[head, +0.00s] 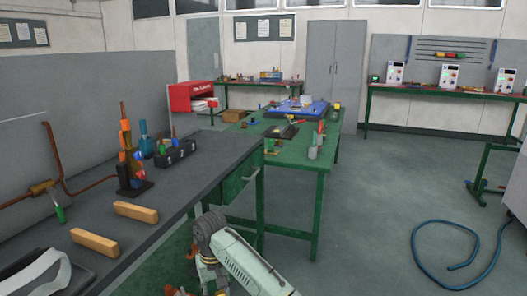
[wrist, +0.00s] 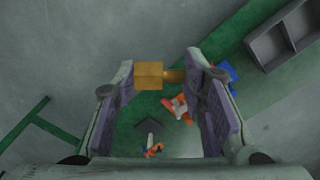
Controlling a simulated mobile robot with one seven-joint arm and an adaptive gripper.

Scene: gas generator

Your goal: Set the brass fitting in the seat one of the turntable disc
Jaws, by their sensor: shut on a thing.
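The brass fitting (wrist: 149,76) is in the wrist view, a square block with a thinner round stem on its right. My gripper (wrist: 161,74) is shut on it: the block meets the left fingertip and the stem reaches the right one. It is held lying crosswise, above a green surface. In the head view my arm shows at the bottom centre; the fitting cannot be made out there. I cannot pick out the turntable disc or its seat one in either view.
Below the fitting, an orange and white thing (wrist: 178,107), a blue thing (wrist: 226,72) and a grey compartment tray (wrist: 283,35) show. The dark bench (head: 185,190) bears two tan blocks and an orange stack.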

